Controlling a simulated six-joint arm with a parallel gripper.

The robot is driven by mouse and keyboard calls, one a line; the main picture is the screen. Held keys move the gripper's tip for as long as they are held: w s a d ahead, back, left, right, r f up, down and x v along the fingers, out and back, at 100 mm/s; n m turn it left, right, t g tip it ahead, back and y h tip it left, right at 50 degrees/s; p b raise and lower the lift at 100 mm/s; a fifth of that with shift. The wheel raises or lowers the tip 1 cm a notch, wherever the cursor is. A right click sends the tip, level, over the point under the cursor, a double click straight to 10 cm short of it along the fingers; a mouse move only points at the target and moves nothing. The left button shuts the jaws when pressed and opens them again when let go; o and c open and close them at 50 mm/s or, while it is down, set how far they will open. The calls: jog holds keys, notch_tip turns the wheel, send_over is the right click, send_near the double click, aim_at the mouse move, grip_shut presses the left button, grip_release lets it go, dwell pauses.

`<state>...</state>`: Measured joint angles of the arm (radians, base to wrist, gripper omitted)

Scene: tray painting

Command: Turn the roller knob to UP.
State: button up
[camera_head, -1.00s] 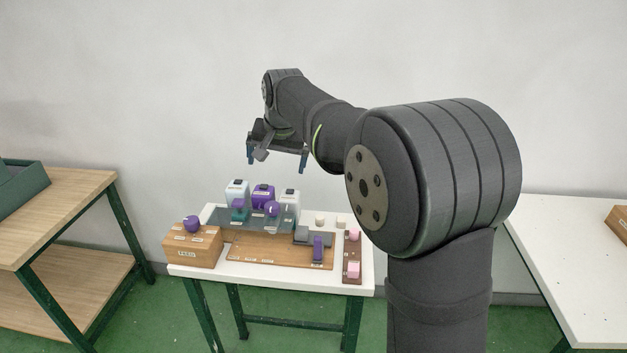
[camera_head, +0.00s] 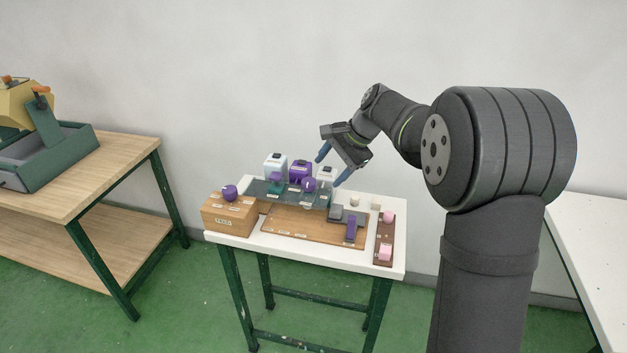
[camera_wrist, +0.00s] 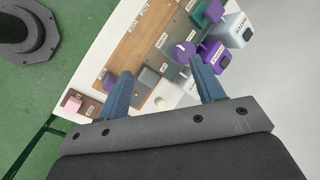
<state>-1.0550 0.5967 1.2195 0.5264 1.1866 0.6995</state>
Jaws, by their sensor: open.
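A round purple knob (camera_head: 309,184) with a pale mark stands on the dark grey panel (camera_head: 257,187) at the back of the small white table. It also shows in the wrist view (camera_wrist: 183,52). A second round purple knob (camera_head: 230,193) sits on the wooden box at the table's left. My gripper (camera_head: 331,166) is open and empty, tilted down above the back right of the panel. In the wrist view its blue fingers (camera_wrist: 160,66) are apart, touching nothing.
White and purple containers (camera_head: 300,171) stand along the back. A brown strip at the right carries a pink cube (camera_head: 385,252) and a pink knob (camera_head: 388,217). Small pale cylinders stand behind.

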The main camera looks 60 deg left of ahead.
jog(key=w+d+f+m+g+y, duration=0.2)
jog(key=w+f+m+g, duration=0.1)
jog(key=m, duration=0.2)
jog(key=m+g+y, duration=0.1)
jog(key=m+y, duration=0.3)
jog(key=m, duration=0.4)
send_near(311, 181)
jog(key=x, duration=1)
jog(key=shift+s+a+f, duration=0.1)
jog(key=shift+s+a, duration=0.1)
jog(key=shift+a, duration=0.05)
jog(key=c, duration=1)
